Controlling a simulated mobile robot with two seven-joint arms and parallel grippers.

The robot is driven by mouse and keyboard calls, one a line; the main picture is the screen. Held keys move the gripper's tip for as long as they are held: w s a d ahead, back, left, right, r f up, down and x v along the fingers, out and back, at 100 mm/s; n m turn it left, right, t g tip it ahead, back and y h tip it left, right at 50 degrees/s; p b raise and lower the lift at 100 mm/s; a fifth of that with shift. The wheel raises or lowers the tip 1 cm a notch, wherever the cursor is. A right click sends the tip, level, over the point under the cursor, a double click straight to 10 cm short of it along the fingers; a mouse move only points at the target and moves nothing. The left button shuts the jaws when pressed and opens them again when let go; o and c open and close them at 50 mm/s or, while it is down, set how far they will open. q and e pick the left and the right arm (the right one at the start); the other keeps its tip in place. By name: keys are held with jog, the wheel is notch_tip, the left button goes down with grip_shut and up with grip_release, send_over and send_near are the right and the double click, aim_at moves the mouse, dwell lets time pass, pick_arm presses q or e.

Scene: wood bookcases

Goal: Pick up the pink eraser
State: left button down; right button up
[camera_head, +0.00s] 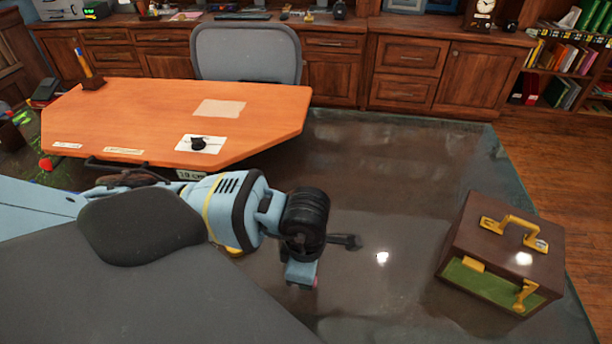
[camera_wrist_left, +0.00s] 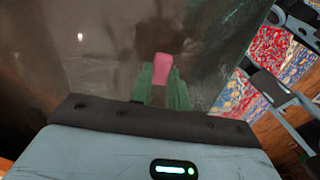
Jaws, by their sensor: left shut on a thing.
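The pink eraser (camera_wrist_left: 163,66) is held between the green fingertips of my left gripper (camera_wrist_left: 162,88) in the left wrist view. Its pink end sticks out past the fingers. In the head view my left gripper (camera_head: 302,275) hangs over the dark glossy floor, right of the orange desk. Only a tiny bit of pink shows at its edge there; the rest of the eraser is hidden by the gripper. My right gripper is not in view.
An orange desk (camera_head: 255,105) stands at the left, with a paper and small black object on it. A grey chair (camera_head: 246,52) is behind it. A brown case with yellow handle (camera_head: 490,240) stands on the floor at right. Wooden cabinets (camera_head: 405,60) line the back. Floor between is clear.

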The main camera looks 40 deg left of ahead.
pick_arm(q)
jog(key=shift+r, duration=0.85)
jog(key=s+d+r, duration=0.1)
jog(key=s+d, duration=0.8)
jog(key=s, duration=0.3)
jog(key=shift+s+d+r, duration=0.15)
jog(key=shift+s+d, duration=0.2)
jog(key=shift+s, duration=0.05)
